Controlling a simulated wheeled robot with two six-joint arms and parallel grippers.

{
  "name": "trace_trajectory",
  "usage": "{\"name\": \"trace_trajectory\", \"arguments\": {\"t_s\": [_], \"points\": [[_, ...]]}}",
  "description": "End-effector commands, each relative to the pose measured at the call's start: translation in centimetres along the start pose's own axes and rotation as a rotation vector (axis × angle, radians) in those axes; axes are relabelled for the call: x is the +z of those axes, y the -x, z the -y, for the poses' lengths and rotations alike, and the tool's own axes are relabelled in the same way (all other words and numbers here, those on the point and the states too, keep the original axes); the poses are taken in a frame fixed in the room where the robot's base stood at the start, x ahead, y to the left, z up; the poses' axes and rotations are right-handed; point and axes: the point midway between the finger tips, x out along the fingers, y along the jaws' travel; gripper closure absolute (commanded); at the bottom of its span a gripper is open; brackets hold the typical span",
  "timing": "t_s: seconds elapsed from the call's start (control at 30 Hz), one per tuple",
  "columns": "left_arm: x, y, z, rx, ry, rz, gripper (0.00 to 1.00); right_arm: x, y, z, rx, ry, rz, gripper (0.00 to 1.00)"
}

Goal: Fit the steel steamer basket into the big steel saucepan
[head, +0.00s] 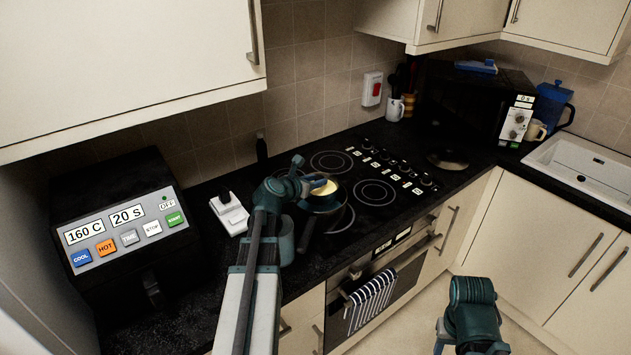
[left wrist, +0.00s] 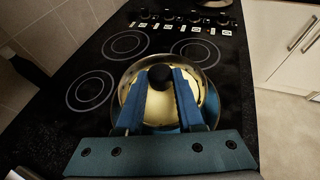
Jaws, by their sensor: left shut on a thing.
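My left gripper (head: 318,181) is shut on a round black knob (left wrist: 159,74), which shows between its two blue fingers in the left wrist view. Below the knob is a pale yellow surface (left wrist: 158,107) inside a shiny steel rim (left wrist: 213,102). I cannot tell whether knob and rim belong to the steamer basket. In the head view a steel pan (head: 322,204) is at the hob's near left, partly hidden by my gripper, with the pale surface inside its rim. I cannot tell basket from saucepan there. My right gripper (head: 446,340) is low at the front; its fingers are unclear.
The black hob (head: 400,207) has bare rings behind and right of the pan. A microwave (head: 470,105) stands back right.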

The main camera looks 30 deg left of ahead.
Motion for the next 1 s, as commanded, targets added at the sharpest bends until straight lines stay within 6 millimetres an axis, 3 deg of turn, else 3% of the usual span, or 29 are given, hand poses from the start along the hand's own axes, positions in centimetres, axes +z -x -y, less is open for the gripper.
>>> {"name": "trace_trajectory", "arguments": {"t_s": [0.23, 1.0], "points": [[0.96, 0.39, -0.02, 0.0, 0.0, 0.001, 1.0, 0.06, 1.02, -0.1, 0.0, 0.0, 0.0, 0.5], [0.9, 0.38, -0.05, -0.017, -0.018, -0.001, 1.0, 0.06, 0.99, -0.1, 0.0, 0.0, 0.0, 0.5]]}}
